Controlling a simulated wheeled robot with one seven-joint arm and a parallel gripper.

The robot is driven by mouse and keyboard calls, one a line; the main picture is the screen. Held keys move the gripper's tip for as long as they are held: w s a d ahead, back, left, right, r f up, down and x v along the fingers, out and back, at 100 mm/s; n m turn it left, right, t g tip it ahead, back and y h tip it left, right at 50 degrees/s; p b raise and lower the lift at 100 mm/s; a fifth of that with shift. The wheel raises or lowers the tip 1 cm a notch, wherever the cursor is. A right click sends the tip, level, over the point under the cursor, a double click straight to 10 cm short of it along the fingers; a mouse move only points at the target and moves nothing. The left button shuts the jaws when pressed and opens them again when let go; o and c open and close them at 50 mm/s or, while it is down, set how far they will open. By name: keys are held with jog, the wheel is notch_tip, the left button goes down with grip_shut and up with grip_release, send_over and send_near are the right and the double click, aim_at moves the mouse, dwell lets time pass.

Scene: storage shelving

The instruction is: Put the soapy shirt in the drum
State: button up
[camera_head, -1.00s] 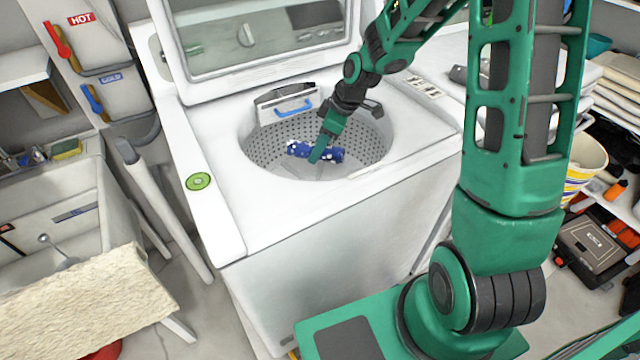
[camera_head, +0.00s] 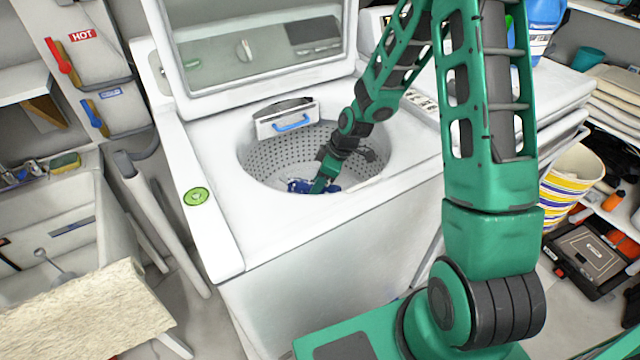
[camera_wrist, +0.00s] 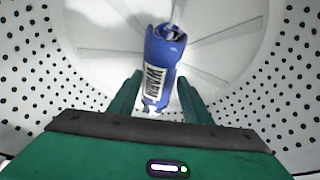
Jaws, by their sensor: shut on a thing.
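The soapy shirt is a blue rolled bundle (camera_head: 299,186) with white patches, down inside the perforated drum (camera_head: 268,154) of the open white washer. My gripper (camera_head: 323,184) reaches down into the drum and is shut on the shirt. In the wrist view the shirt (camera_wrist: 166,50) sits between the two green fingers (camera_wrist: 157,98), with white marking on its side. The pale ribbed drum floor (camera_wrist: 215,55) lies beyond it. Whether the shirt touches the floor I cannot tell. The drum's front rim hides the lower part of the shirt in the head view.
The washer's lid (camera_head: 255,45) stands raised behind the opening. A dispenser with a blue handle (camera_head: 290,122) sits at the drum's back rim. A sink (camera_head: 60,220) is at left. A striped bucket (camera_head: 570,185) and shelving stand at right.

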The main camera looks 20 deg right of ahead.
jog(key=shift+f, duration=0.6)
jog(key=o, duration=1.3)
jog(key=shift+c, duration=0.2)
jog(key=shift+r, duration=0.6)
jog(key=v, duration=1.2)
